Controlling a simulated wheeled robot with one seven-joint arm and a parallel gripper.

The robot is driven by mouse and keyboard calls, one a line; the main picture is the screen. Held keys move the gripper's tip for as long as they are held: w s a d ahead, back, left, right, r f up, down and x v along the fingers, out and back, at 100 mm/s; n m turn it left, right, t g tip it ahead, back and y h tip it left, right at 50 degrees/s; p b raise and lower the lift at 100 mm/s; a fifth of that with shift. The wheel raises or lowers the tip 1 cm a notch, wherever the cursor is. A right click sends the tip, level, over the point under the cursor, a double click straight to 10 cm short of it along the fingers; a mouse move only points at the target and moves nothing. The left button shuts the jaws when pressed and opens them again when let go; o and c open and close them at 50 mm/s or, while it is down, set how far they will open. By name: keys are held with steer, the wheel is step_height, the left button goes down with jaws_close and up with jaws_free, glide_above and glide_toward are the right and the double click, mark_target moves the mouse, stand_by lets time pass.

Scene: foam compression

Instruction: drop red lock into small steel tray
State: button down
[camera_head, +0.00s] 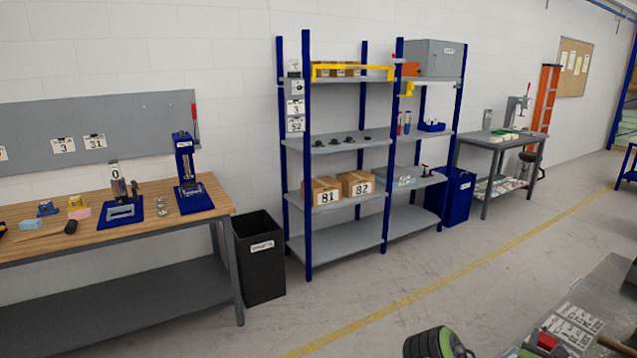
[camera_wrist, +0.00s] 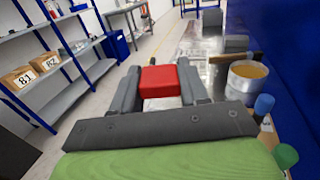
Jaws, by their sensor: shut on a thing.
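The red lock (camera_wrist: 160,82) is a red block between the two grey fingers of my gripper (camera_wrist: 158,70), which is shut on it. In the head view the red lock (camera_head: 546,341) shows at the bottom right, by the edge of a grey bench. My gripper is mostly cut off or hidden there. A shiny metal surface (camera_wrist: 200,68) lies beyond the fingers in the wrist view. I cannot tell for sure whether it is the small steel tray.
In the wrist view, a metal cup with orange contents (camera_wrist: 247,80), a blue-capped bottle (camera_wrist: 264,104) and a green-capped bottle (camera_wrist: 286,155) stand close on the right. Labelled sheets (camera_head: 578,320) lie on the bench (camera_head: 597,287). Shelves (camera_head: 350,238) stand across open floor.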

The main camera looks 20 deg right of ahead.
steer(key=shift+s+f, duration=0.15)
steer(key=shift+f, duration=0.05)
step_height(320, 180, down, 6)
steer(key=b, duration=0.5)
steer(key=shift+r+b, duration=0.25)
steer(key=shift+b, duration=0.1)
steer(key=shift+c, duration=2.4)
jaws_free()
steer(key=shift+a, duration=0.1)
steer(key=b+v, duration=1.5)
steer(key=shift+s+a+b, duration=0.25)
steer(key=shift+b, duration=0.05)
